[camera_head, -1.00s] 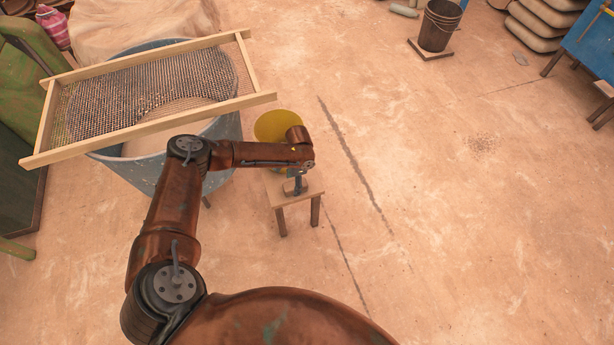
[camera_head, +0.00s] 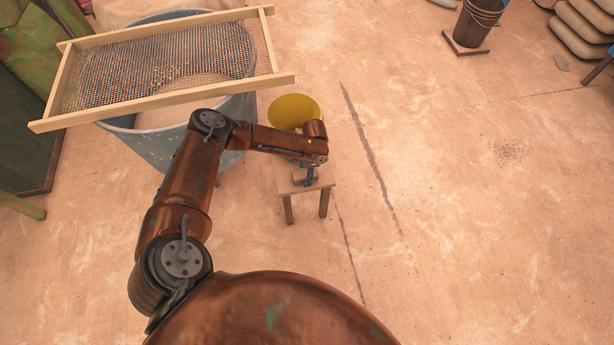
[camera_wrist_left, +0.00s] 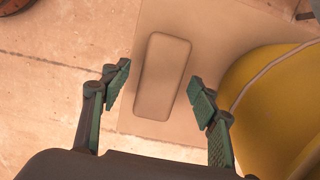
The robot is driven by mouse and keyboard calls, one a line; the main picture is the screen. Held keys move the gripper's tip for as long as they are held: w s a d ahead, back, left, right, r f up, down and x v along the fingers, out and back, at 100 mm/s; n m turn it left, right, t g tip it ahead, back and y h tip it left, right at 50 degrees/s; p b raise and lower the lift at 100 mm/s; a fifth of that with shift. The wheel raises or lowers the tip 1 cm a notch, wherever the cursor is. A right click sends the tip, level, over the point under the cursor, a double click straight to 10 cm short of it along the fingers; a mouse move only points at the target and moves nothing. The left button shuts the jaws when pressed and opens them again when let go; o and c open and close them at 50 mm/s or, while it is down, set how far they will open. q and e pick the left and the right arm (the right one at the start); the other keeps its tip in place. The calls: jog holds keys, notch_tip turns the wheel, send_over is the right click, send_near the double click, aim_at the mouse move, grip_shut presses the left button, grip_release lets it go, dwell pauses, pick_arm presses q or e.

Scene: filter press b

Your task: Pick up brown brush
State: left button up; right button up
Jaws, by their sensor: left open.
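In the left wrist view, a plain brown block-shaped thing (camera_wrist_left: 162,76), which I take to be the brown brush, lies flat on a small stool (camera_wrist_left: 215,60). My left gripper (camera_wrist_left: 160,92) is open, with one green-padded finger on each side of the block's near end and gaps between. I cannot tell the height of the fingers above it. In the head view my left gripper (camera_head: 310,172) points down over the stool (camera_head: 288,182) and mostly hides the brush. My right gripper is out of view.
A wood-framed mesh screen (camera_head: 165,70) lies over a large blue-grey tub (camera_head: 175,140). A dark bucket (camera_head: 474,25) stands far right.

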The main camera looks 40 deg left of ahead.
pick_arm(q)
jog(key=shift+f, duration=0.3)
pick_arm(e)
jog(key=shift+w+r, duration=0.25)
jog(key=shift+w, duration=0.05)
pick_arm(q)
jog(key=shift+c, duration=0.4)
jog(key=c, duration=1.2)
jog(key=shift+r, duration=0.1)
